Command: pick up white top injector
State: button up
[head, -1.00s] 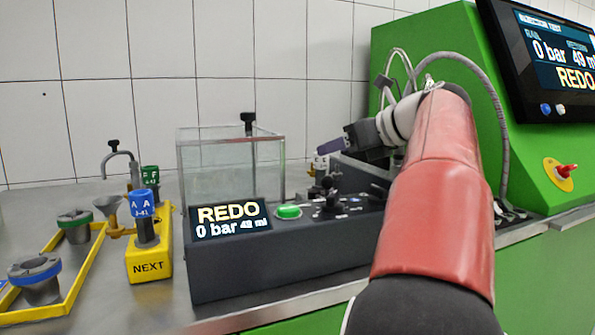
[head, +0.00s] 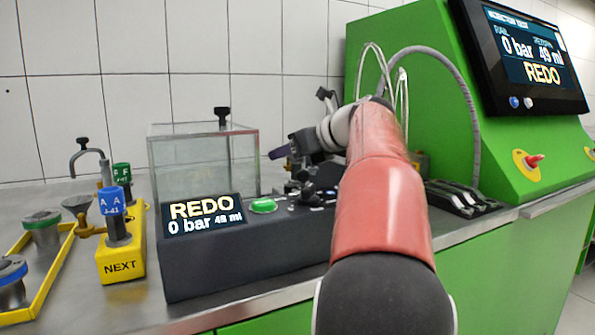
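My gripper (head: 281,152) is at the end of my red arm, beyond the grey test unit and right of the glass tank. Its purple-grey fingertip points left. I cannot tell whether it is open or shut, or whether it holds anything. I cannot make out the white top injector; the area around the fingertips is small and partly covered by my gripper and the control levers. A blue top injector (head: 112,202) stands upright in the yellow NEXT stand (head: 121,263). A green top injector (head: 122,176) stands just behind it.
The glass tank (head: 178,170) stands behind the REDO display (head: 204,214). A green button (head: 263,206) and black levers (head: 293,190) lie below my gripper. A yellow-framed tray (head: 62,262) with cups is at left. The green cabinet (head: 440,100) with a screen (head: 525,60) fills the right.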

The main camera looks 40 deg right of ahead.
jog(key=c, duration=1)
grip_shut()
jog(key=shift+r, duration=0.15)
